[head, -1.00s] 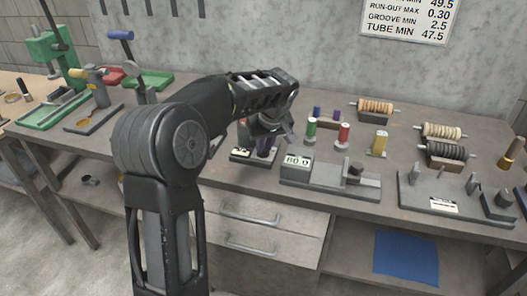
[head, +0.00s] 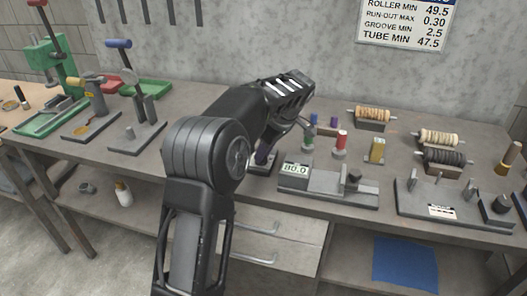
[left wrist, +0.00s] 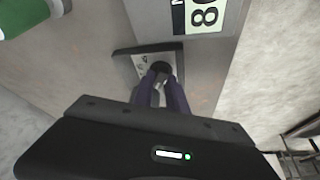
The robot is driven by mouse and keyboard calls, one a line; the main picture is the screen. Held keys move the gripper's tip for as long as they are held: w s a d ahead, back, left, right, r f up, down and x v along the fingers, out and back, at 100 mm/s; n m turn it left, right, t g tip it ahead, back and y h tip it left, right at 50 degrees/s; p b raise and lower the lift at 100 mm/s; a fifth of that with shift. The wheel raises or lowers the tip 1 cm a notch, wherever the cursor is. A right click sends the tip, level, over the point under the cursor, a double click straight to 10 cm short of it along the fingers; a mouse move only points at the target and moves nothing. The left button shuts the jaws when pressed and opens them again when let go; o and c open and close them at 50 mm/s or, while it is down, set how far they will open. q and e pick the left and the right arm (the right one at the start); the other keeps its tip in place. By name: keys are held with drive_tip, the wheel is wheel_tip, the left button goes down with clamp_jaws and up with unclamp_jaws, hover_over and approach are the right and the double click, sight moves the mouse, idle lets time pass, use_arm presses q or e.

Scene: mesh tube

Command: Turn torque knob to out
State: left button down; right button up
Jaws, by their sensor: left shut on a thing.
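The torque knob (left wrist: 160,69) is a small dark round knob on a flat dark base with a white label plate (left wrist: 143,63), in the left wrist view. My left gripper (left wrist: 161,78) comes down on it with its two purplish fingers, one on each side, shut on the knob. The fingers hide part of the knob and the label, so I cannot read the setting. In the head view the left gripper (head: 263,156) is low over the same small base (head: 262,168), mostly hidden behind my own arm.
Just right stands a gauge with an 80.0 display (head: 296,169). Behind it are green (head: 308,140) and red (head: 341,142) spools. Rollers on stands (head: 372,116) and another fixture (head: 452,203) lie further right. A tall-post stand (head: 137,132) is to the left.

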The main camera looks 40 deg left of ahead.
use_arm(q)
drive_tip(key=c, duration=1.3)
unclamp_jaws()
drive_tip(key=shift+c, duration=0.2)
drive_tip(key=shift+r, duration=0.1)
drive_tip(key=p+v, duration=0.1)
drive_tip(key=v, duration=0.6)
drive_tip(key=shift+r, duration=0.35)
drive_tip(key=shift+d+f, duration=0.1)
drive_tip(key=shift+d, duration=0.05)
